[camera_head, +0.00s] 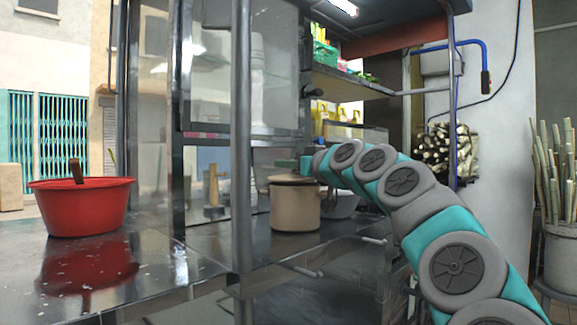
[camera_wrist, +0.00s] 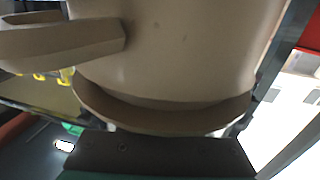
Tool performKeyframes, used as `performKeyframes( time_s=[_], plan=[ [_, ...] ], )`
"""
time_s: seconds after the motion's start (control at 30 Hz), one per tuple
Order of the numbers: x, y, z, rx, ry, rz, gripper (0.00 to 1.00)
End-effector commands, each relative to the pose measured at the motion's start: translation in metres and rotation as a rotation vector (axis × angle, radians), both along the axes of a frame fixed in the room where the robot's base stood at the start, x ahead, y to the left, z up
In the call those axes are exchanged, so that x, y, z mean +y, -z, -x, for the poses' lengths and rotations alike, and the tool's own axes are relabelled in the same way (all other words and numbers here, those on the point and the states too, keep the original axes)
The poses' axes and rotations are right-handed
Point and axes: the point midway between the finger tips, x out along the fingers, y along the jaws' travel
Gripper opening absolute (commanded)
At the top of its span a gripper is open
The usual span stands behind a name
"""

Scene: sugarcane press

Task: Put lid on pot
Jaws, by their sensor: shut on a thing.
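The beige pot (camera_head: 295,208) stands upright on the metal counter. It also fills the upper part of the wrist view (camera_wrist: 175,50), which looks upside down, with a handle (camera_wrist: 60,40) at the left. The brownish lid (camera_head: 291,179) is at the top of the pot, at or just over its rim; I cannot tell whether it is fully seated. My gripper (camera_head: 306,166) is at the lid, above the pot, and is shut on it. The fingertips and the grasped part are hidden. A dark part of my gripper (camera_wrist: 150,155) crosses the bottom of the wrist view.
A grey bowl (camera_head: 342,204) stands just behind and right of the pot. A metal post (camera_head: 241,130) rises in front, left of the pot. A red basin (camera_head: 85,206) sits at the left of the counter (camera_head: 190,258). A shelf (camera_head: 350,80) hangs above my arm.

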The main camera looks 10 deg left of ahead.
Motion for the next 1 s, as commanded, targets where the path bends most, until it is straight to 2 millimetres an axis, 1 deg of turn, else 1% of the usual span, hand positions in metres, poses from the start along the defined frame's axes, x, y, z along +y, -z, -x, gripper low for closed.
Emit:
performKeyframes(
  time_s=[0.77, 0.8, 0.87, 1.0],
  plan=[
    [0.000, 0.012, 0.000, 0.000, 0.000, 0.000, 0.00],
    [0.000, 0.010, 0.000, 0.000, -0.001, 0.000, 0.33],
    [0.000, 0.010, 0.000, 0.000, -0.001, 0.000, 0.40],
    [0.000, 0.010, 0.000, 0.000, 0.000, 0.000, 0.41]
  ],
)
